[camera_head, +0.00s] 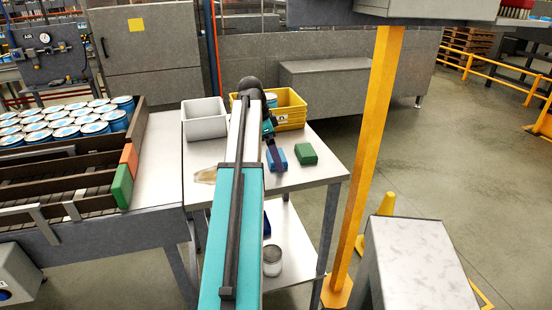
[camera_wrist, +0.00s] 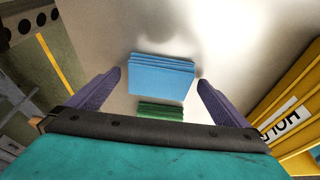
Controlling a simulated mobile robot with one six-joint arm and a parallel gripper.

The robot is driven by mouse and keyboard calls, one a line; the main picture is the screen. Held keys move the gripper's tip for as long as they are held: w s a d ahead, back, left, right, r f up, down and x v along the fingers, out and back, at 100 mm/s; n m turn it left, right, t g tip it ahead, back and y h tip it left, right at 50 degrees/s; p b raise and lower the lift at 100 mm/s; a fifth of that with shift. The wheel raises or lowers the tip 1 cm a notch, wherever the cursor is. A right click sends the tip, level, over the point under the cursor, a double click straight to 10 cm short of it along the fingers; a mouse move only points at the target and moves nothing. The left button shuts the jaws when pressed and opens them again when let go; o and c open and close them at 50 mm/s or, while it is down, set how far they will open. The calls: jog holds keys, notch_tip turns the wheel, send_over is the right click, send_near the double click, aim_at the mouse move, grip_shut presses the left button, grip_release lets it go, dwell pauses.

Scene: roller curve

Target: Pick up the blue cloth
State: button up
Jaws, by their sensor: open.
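The blue cloth (camera_head: 277,159) is a folded stack lying on the small metal table, seen beside my gripper (camera_head: 273,152) in the head view. In the wrist view the blue cloth (camera_wrist: 162,76) lies ahead, between and beyond the two purple fingertips of my gripper (camera_wrist: 158,84). The fingers are spread wide and nothing is between them that I can see held. A green folded cloth (camera_head: 306,153) lies just right of the blue one; in the wrist view the green cloth (camera_wrist: 160,110) shows below it.
A yellow bin (camera_head: 291,112) and a grey bin (camera_head: 205,120) stand at the table's back. A tan item (camera_head: 206,175) lies at its left edge. A yellow post (camera_head: 366,160) rises right of the table. Blue-lidded cans (camera_head: 60,122) fill the conveyor at left.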

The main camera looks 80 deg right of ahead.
jog(key=shift+c, duration=0.4)
jog(key=c, duration=1)
jog(key=shift+r, duration=0.15)
jog(key=shift+c, duration=0.2)
jog(key=shift+r+b, duration=0.75)
jog(key=shift+r, duration=0.75)
jog(key=a+r+b, duration=0.1)
jog(key=a+b, duration=0.2)
jog(key=a, duration=1.3)
jog(key=shift+w+r, duration=0.25)
jog(key=shift+r, duration=0.1)
